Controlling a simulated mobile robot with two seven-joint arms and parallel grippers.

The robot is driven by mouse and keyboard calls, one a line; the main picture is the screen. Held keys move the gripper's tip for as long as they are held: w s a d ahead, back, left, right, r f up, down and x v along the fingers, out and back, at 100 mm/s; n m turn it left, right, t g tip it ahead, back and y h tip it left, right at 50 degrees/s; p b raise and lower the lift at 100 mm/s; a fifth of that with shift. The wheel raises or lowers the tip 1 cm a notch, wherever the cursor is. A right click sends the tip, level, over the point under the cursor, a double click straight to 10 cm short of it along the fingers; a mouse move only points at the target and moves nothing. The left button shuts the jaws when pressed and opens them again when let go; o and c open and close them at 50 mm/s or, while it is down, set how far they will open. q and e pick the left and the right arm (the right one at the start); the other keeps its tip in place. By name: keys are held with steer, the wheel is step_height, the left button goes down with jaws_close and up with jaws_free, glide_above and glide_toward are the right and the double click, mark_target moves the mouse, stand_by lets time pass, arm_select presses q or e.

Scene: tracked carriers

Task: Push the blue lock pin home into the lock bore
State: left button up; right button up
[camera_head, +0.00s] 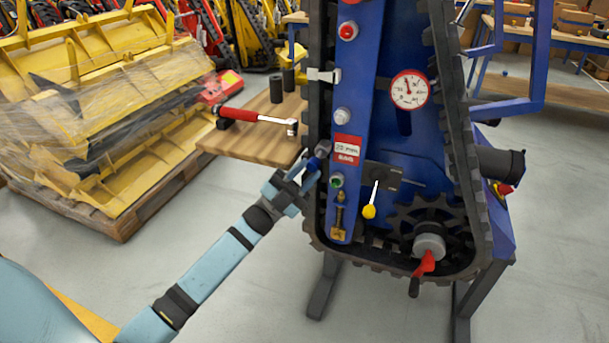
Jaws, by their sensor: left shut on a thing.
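I cannot make out the lock bore for certain, nor how deep the pin sits. A round green-rimmed fitting (337,180) is just right of the gripper. My right gripper is out of view.
A yellow-tipped lever (370,208), a dial gauge (409,89) and a red handle (424,265) are on the carrier. A black rubber track (449,60) surrounds it. Wrapped yellow parts (90,60) stand beyond.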

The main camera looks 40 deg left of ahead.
arm_select(q)
steer(key=shift+w+a, duration=0.15)
steer(key=shift+w, duration=0.6)
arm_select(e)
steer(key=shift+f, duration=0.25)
arm_select(q)
steer(key=o, duration=1)
steer(key=shift+o, duration=0.2)
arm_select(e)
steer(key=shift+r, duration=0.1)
arm_select(q)
steer(key=p+v, duration=0.1)
steer(key=v, duration=1.2)
steer(key=shift+s+a+f, duration=0.2)
steer(key=shift+f, duration=0.1)
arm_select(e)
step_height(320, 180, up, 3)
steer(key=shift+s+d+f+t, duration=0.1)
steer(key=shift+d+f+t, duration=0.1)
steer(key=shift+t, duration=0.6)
arm_select(q)
steer(key=shift+c, duration=0.5)
